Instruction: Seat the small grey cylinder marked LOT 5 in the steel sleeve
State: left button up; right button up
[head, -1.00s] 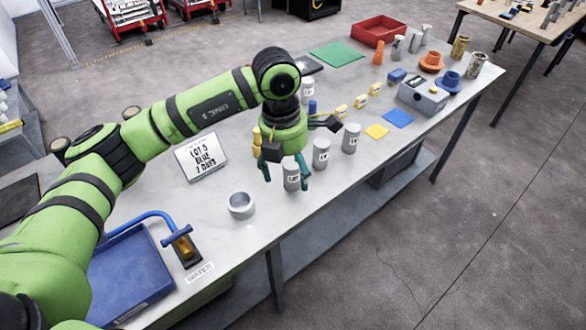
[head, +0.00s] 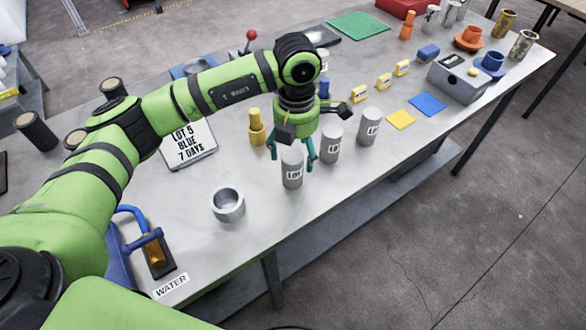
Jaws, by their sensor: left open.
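Several small grey cylinders marked LOT stand upright in a row along the near edge of the table; their numbers are too small to read surely. The nearest grey cylinder (head: 292,174) is just below my left gripper (head: 292,161), which is open and empty. Its teal fingertips show on either side of the cylinder's top; I cannot tell whether they are around it or behind it. Two more cylinders, a middle one (head: 331,144) and a farther one (head: 369,127), stand to the right. The steel sleeve (head: 228,205), an open-topped ring, stands to the left, empty. My right gripper is not in view.
A sign (head: 188,144) reads LOT 5, BLUE, 7 DAYS. A yellow piece (head: 257,130) stands behind the gripper. A blue-handled tap (head: 150,245) and WATER label (head: 171,286) are at left. A grey box (head: 458,83) stands at right. The table between cylinder and sleeve is clear.

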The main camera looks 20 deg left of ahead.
aim_at(291, 156)
pick_arm(q)
jog(key=shift+s+a+f+p, duration=0.1)
jog(key=shift+a+f+p, duration=0.25)
jog(key=shift+f+p, duration=0.55)
notch_tip(291, 156, down, 2)
jog(key=shift+a+f+p, duration=0.1)
jog(key=shift+f+p, duration=0.1)
jog(key=shift+p, duration=0.3)
jog(key=shift+f, duration=0.5)
jog(key=shift+c, duration=0.5)
jog(key=c, duration=0.7)
jog(key=shift+r, duration=0.1)
grip_shut()
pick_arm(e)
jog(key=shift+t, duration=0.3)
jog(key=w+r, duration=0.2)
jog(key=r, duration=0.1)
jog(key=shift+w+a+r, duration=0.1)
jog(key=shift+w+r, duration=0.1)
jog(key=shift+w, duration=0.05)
